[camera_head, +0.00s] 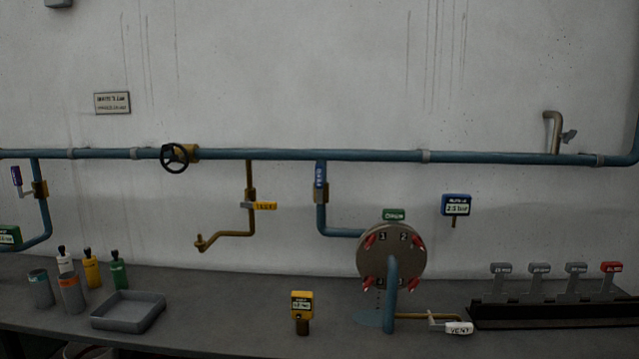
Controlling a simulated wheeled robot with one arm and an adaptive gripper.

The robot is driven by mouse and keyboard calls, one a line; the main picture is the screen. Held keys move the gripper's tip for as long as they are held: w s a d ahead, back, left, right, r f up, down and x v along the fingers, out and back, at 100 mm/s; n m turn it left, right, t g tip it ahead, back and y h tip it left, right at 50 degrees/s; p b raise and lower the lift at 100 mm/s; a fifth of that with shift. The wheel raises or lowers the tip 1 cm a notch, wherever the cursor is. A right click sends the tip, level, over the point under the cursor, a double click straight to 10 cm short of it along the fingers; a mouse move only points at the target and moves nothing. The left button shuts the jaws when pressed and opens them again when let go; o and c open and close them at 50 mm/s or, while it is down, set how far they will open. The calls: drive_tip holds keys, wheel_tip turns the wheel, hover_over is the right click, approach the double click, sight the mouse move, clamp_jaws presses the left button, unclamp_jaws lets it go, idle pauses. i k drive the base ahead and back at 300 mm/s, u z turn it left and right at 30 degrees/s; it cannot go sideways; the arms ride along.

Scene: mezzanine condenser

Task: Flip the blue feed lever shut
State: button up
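A blue lever (320,175) with a white label, which seems to read FEED, stands upright on a valve on the blue pipe drop (322,215) left of the round flanged cover. The lever lies in line with that vertical pipe. The valve body (320,194) sits just below it. A second lever with a dark blue grip (16,176) is on a brass valve (40,189) at the far left; its label is too small to read. My gripper is not in view.
A yellow-tagged lever (264,206) points sideways on the brass branch. The numbered round cover (391,252) with red clamps stands right of the feed drop. A yellow gauge (302,305), grey tray (128,311) and bottles (91,270) stand on the bench. A blue gauge (457,205) is farther right.

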sight(318, 168)
drive_tip(key=k, duration=0.65)
drive_tip(key=u, duration=0.2)
drive_tip(key=i, duration=0.5)
drive_tip(key=u, duration=1.05)
drive_tip(key=i, duration=1.6)
drive_tip(key=u, duration=0.45)
